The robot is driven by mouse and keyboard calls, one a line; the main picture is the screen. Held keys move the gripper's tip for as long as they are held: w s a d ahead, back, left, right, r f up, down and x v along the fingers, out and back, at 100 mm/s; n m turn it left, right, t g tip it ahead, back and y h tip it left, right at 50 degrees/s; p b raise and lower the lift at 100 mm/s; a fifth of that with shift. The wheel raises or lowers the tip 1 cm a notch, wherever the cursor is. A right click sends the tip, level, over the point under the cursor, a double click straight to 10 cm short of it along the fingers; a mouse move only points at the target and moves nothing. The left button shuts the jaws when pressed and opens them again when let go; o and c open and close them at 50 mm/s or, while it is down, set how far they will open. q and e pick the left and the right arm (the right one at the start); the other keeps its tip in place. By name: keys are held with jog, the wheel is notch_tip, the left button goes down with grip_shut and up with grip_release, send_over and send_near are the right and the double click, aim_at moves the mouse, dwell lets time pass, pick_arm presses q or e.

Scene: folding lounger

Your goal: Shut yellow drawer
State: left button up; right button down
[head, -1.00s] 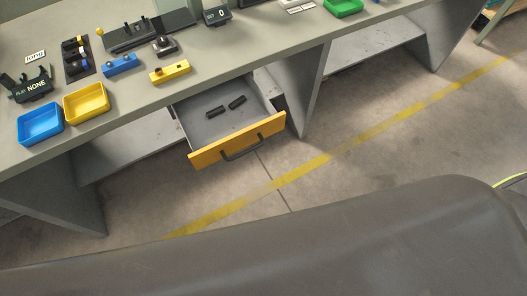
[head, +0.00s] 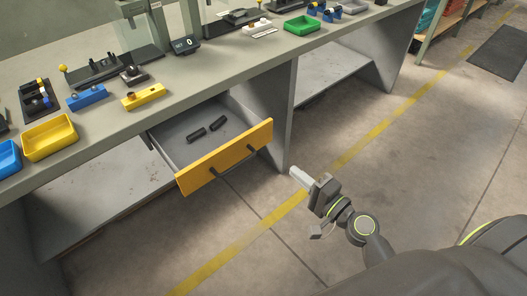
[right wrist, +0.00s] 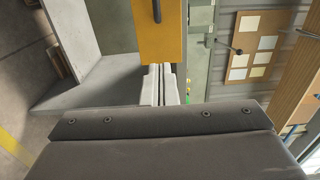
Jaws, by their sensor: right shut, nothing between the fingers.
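The yellow-fronted drawer (head: 228,156) hangs open under the workbench in the head view. My left gripper is not in view.
The workbench (head: 195,82) carries a yellow bin (head: 50,138), a blue bin (head: 8,160), a green tray (head: 302,25) and several fixtures. A grey support panel (head: 280,115) stands right of the drawer. The floor in front is clear, with a yellow line (head: 272,226).

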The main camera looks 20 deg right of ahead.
aim_at(226, 121)
jog(key=p+x, duration=0.3)
jog(key=x, duration=0.9)
jog(key=shift+w+a+f, duration=0.1)
jog(key=shift+w+a, duration=0.1)
jog(key=shift+w, duration=0.35)
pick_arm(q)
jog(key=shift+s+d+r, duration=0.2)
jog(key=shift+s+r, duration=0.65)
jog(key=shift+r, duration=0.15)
pick_arm(e)
jog(key=b+x, duration=0.5)
jog(key=x, duration=1.1)
jog(key=shift+w+a+f+b, duration=0.1)
jog(key=shift+w+f+b, duration=0.05)
jog(key=shift+w+b, duration=0.2)
jog(key=shift+b+x, duration=0.6)
jog(key=shift+x, duration=0.45)
jog(key=shift+w+a, duration=0.1)
jog(key=shift+w, duration=0.1)
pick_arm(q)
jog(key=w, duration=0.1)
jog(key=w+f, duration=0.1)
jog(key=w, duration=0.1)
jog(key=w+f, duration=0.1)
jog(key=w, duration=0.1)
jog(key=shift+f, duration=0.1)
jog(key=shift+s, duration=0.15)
pick_arm(e)
jog(key=shift+s, duration=0.15)
